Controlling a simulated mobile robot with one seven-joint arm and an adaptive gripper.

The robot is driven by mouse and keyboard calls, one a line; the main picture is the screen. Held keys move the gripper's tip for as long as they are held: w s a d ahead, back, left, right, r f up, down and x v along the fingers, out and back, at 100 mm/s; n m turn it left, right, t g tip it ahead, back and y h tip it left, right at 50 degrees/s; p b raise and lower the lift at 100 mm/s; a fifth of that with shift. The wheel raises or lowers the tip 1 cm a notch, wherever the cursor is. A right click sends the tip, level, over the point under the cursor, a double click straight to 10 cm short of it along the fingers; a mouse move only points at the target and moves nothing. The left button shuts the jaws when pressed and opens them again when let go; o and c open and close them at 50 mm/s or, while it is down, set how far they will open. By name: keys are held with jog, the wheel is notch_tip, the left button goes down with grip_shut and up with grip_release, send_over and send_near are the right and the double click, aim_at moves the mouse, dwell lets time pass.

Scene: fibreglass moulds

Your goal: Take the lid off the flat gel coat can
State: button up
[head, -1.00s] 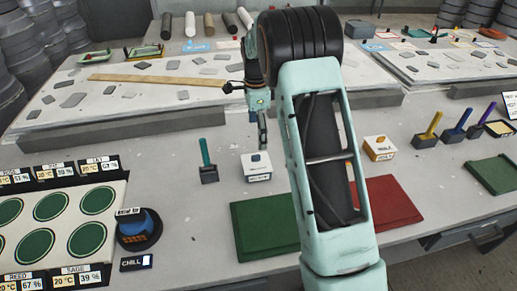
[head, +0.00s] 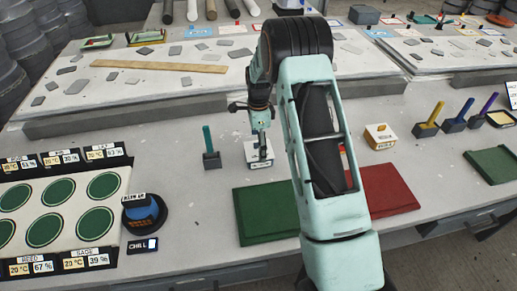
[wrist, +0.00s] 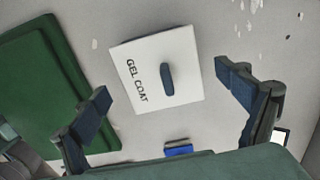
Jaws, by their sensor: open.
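The flat gel coat can (head: 257,160) is a low white box on the bench. In the wrist view its white lid (wrist: 135,58) carries the words GEL COAT and a dark blue, rounded knob (wrist: 167,78). My gripper (head: 263,155) is over the can, pointing down. In the wrist view my gripper (wrist: 168,92) is open and empty, with one finger to the left and one to the right of the lid. The knob lies between them, with a wide gap on either side. The lid looks seated on the can. My gripper hides part of the can in the head view.
A dark block with a teal handle (head: 209,149) stands left of the can. A green mat (head: 262,215) and a red mat (head: 392,188) lie in front. A white-and-orange box (head: 380,137) is to the right. A panel with green discs (head: 60,207) is at left.

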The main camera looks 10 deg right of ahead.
jog(key=c, duration=1.8)
jog(key=shift+s+f, duration=0.1)
grip_shut()
